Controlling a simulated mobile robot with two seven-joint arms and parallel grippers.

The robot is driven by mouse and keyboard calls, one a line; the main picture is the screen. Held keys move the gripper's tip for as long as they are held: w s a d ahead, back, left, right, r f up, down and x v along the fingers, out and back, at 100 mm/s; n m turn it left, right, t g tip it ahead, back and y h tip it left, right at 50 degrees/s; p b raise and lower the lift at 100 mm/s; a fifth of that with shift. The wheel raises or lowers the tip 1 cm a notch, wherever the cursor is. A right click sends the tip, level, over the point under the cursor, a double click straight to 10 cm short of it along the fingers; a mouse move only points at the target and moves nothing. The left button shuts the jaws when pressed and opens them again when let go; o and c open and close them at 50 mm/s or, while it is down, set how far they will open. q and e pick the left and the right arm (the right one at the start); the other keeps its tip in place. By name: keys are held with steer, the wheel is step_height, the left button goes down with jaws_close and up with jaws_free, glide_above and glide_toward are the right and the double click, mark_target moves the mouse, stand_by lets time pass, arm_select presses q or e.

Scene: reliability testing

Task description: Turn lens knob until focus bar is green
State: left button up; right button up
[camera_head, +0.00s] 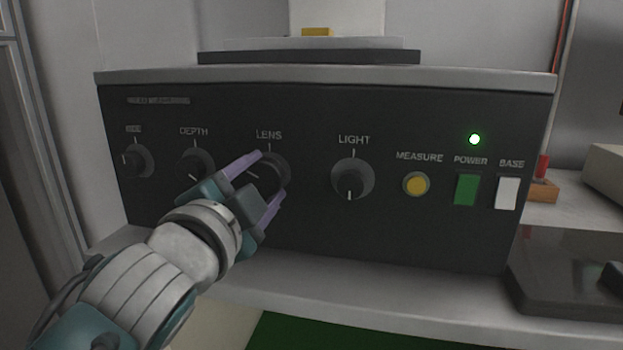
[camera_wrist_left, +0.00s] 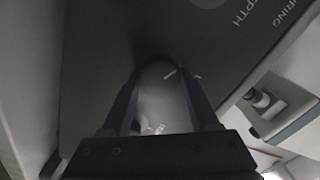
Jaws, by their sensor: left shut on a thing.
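The dark round lens knob (camera_head: 280,170) sits under the LENS label on the black front panel (camera_head: 320,235). My left gripper (camera_head: 268,179) comes in from the lower left, with one purple finger on each side of this knob, and is shut on it. The left wrist view shows the knob (camera_wrist_left: 160,98) between the two dark fingers, with a pale mark near its edge. The fingers and wrist partly cover the knob in the head view. No focus bar shows in either view. My right gripper is not in view.
The depth knob (camera_head: 197,165) is close to my left fingers. The light knob (camera_head: 352,180), yellow measure button (camera_head: 415,184), green power switch (camera_head: 467,189) and white base switch (camera_head: 507,193) are to the right. A green lamp (camera_head: 474,139) is lit above the power switch.

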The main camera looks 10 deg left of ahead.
arm_select(q)
steer(key=o, duration=1.4)
steer(key=shift+c, duration=0.2)
steer(key=shift+s, duration=0.1)
steer(key=shift+s, duration=0.3)
steer(key=s+p, duration=0.2)
steer(key=s, duration=0.7)
steer(key=shift+a, duration=0.15)
steer(key=shift+s, duration=0.1)
